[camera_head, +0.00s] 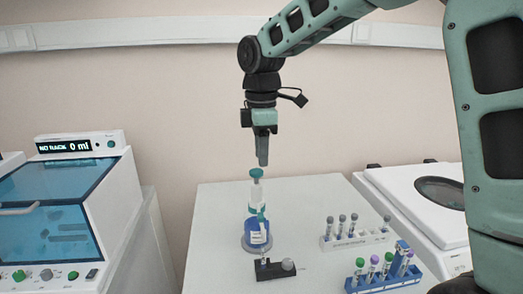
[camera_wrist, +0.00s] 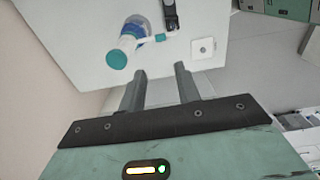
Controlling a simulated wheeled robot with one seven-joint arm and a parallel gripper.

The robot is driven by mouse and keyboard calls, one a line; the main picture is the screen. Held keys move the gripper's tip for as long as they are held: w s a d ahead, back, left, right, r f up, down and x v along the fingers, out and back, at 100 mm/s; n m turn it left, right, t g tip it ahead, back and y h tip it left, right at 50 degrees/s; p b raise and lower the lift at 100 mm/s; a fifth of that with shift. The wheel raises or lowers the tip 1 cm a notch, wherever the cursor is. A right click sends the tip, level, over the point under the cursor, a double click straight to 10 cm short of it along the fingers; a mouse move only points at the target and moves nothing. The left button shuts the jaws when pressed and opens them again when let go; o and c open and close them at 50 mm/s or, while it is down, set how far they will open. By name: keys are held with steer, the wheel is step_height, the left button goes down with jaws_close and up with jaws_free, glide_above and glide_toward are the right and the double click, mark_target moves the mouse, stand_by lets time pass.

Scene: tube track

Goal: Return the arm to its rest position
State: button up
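My gripper (camera_head: 262,158) hangs pointing down above the white table, with my arm reaching in from the upper right. In the wrist view its two fingers (camera_wrist: 160,72) are spread apart with nothing between them. A clear bottle with a teal cap (camera_head: 256,174) and a blue base stands upright just below the fingertips in the head view. In the wrist view the teal cap (camera_wrist: 117,60) lies up and left of the fingers, clear of them.
A small black device (camera_head: 274,269) sits before the bottle. A white rack (camera_head: 352,240) and a blue rack (camera_head: 385,281) of tubes stand at right. A machine with a blue window (camera_head: 60,183) is left, a white machine with a round lid (camera_head: 405,190) right.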

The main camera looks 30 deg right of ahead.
steer(key=shift+r, duration=0.45)
